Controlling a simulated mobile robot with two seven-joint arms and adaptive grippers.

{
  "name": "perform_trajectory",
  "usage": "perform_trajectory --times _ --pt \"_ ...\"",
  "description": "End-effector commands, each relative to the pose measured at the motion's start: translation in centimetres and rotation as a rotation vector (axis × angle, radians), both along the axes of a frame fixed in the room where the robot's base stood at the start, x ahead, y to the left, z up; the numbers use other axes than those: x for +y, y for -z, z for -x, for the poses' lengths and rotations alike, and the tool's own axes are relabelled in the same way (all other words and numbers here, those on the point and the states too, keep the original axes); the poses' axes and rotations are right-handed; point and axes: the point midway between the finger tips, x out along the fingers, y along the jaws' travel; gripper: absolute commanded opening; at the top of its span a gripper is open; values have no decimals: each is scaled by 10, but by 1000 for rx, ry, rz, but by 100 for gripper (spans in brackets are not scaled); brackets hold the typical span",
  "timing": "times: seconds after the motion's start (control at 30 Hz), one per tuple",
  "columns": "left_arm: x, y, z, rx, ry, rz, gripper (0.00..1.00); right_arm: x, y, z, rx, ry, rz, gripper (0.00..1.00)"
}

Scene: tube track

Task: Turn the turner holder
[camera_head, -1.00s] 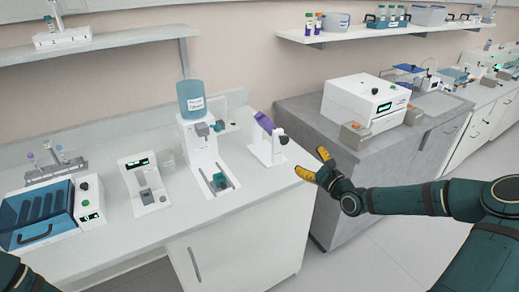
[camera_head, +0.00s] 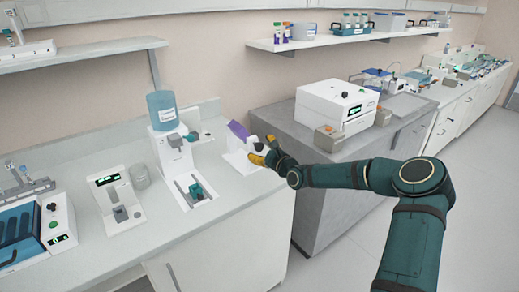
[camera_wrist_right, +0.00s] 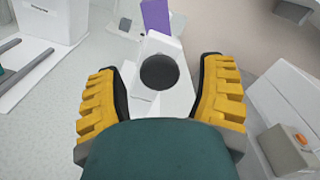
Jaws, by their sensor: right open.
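The turner holder is a white stand (camera_head: 238,158) on the white bench near its right end. It carries a tilted purple piece (camera_head: 238,130) and a round black knob (camera_wrist_right: 159,71) on its near side. My right gripper (camera_head: 263,149) is at the knob side of the stand, and its yellow fingers partly cover the stand in the head view. In the right wrist view my right gripper (camera_wrist_right: 160,76) is open, with the knob showing between its two fingers and a gap on each side. I cannot tell how far the knob is in depth. My left gripper is not in view.
A white dispenser with a blue bottle (camera_head: 161,108) stands left of the holder. A grey counter (camera_head: 283,124) with a white box machine (camera_head: 335,104) is on the right.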

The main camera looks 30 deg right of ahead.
Motion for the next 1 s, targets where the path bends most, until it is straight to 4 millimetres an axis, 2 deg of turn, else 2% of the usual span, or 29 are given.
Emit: perform_trajectory --times 0.2,0.47,0.5,0.67,1.0 --pt "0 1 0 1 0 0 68 2 1 -12 1 -1 -1 69" --pt "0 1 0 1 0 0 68 1 0 -12 0 0 -1 71" --pt "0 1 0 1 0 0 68 1 0 -12 0 0 -1 56" --pt "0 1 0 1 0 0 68 1 0 -12 0 0 -1 0" --pt "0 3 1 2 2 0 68 1 1 -12 -2 0 28 0"
